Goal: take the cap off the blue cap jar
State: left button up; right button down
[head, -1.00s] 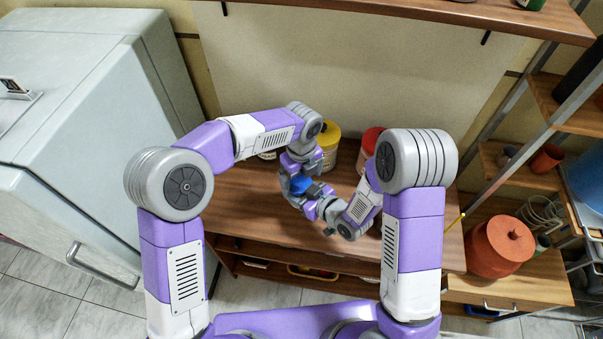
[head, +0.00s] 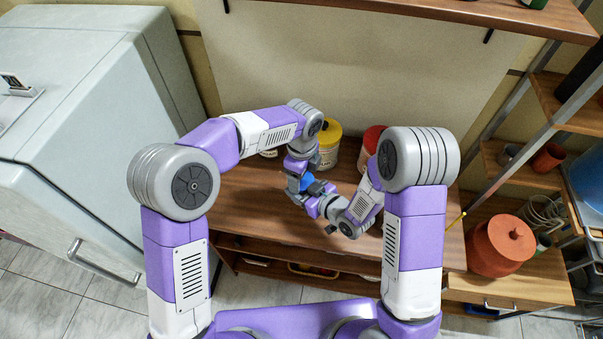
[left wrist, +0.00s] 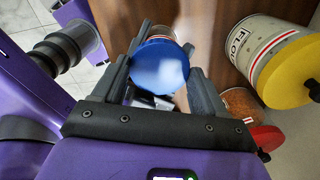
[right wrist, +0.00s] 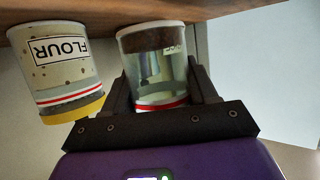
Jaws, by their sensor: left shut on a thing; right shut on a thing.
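The blue cap (left wrist: 160,67) sits between the fingers of my left gripper (left wrist: 165,85), which is shut on it. It shows as a small blue patch in the head view (head: 316,187). The clear jar (right wrist: 155,62), with a red stripe, stands between the fingers of my right gripper (right wrist: 160,88), shut on it. A little of the jar shows behind the cap in the left wrist view. The jar's capped end is hidden behind the gripper in the right wrist view, so I cannot tell whether cap and jar still touch.
A flour jar with a yellow cap (head: 328,140) stands close beside the held jar. A red-capped jar (head: 371,137) stands further right at the back of the wooden table (head: 245,205). A terracotta pot (head: 500,247) is at right.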

pick_arm(q)
jog(key=shift+w+d+r+n, duration=0.1)
jog(key=shift+d+r+n, duration=0.2)
jog(key=shift+n, duration=0.4)
jog(key=shift+f, duration=0.1)
jog(key=o, duration=1.1)
jog(key=shift+o, duration=0.3)
jog(key=shift+a, duration=0.1)
jog(key=shift+a+f, duration=0.1)
